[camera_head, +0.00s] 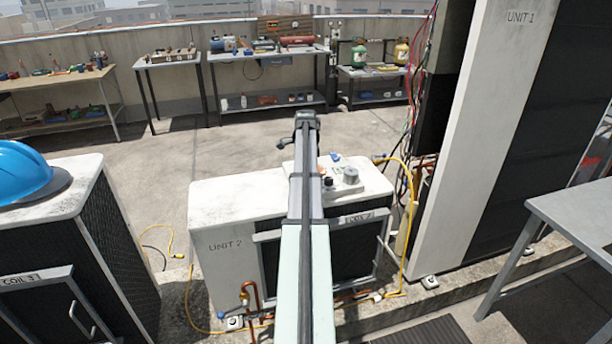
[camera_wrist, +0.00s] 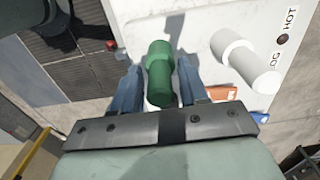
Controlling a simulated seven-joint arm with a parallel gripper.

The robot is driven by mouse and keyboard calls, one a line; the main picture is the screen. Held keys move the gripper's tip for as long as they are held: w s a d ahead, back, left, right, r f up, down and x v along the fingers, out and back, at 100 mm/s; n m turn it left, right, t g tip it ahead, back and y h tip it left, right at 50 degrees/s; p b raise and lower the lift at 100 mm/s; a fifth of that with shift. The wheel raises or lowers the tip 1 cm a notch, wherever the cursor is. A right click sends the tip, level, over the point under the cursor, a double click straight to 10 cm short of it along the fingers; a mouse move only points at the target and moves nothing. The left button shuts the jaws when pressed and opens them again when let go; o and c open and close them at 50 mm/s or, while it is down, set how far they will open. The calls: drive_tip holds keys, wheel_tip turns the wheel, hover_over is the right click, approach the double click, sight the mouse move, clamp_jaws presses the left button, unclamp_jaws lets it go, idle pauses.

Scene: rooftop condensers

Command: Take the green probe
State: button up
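In the wrist view, the green probe (camera_wrist: 159,72) is a thick, stepped cylinder over a white panel (camera_wrist: 205,18). My gripper (camera_wrist: 158,68) has its two blue-grey fingers on either side of the green probe. Narrow gaps show between the fingers and the probe, so the gripper looks open around it, not clamped. A white probe (camera_wrist: 244,60) of similar shape is to the right, near the letters LOG and HOT. In the head view, my arm hides the green probe and most of my gripper.
The Unit 2 condenser (camera_head: 228,190) carries a small white block with a grey knob (camera_head: 350,175). A yellow hose (camera_head: 408,225) runs beside it. The tall Unit 1 (camera_head: 490,120) stands at right. A blue hard hat (camera_head: 22,172) rests on the left unit. Orange and blue items lie near the fingers.

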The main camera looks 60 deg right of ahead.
clamp_jaws()
drive_tip(key=shift+r, duration=0.1)
